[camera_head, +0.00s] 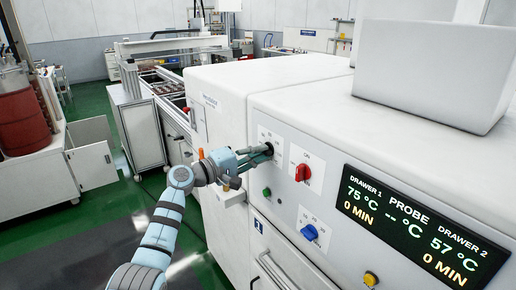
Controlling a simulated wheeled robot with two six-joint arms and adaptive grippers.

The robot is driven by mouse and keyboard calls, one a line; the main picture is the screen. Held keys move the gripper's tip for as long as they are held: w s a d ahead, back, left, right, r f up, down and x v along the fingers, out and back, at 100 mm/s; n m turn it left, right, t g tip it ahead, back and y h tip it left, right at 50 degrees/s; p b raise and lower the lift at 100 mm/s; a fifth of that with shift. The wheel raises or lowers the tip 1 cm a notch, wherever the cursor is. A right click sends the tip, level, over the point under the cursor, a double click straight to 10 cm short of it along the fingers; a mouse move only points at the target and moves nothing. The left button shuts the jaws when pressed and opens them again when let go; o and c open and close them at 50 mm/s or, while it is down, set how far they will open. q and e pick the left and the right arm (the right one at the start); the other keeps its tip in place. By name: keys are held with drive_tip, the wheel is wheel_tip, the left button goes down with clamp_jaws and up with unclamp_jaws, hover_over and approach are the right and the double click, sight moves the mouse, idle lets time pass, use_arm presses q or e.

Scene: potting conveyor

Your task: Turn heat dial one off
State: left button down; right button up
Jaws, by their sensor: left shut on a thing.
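My left gripper (262,153) reaches in from the left to the front panel of the white machine (300,85). It is shut on a dial (268,149) at the panel's upper left, and its fingers hide most of that dial. A small printed plate lies behind it. The dial's turn position and label cannot be read. My right gripper is not in view.
Right of the gripper is a red switch (302,172) on a plate. Below are a green button (267,191), a blue dial (310,232) and a yellow button (370,279). A display (423,224) reads 75 °C and 57 °C. Green floor lies left.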

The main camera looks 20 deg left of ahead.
use_arm(q)
drive_tip(key=shift+r+n+p, duration=0.1)
drive_tip(key=shift+n+p, duration=0.2)
drive_tip(key=shift+n, duration=0.3)
drive_tip(key=c, duration=1.6)
unclamp_jaws()
drive_tip(key=shift+a, duration=0.1)
drive_tip(key=shift+c, duration=0.2)
drive_tip(key=v, duration=1.2)
drive_tip(key=shift+w, duration=0.1)
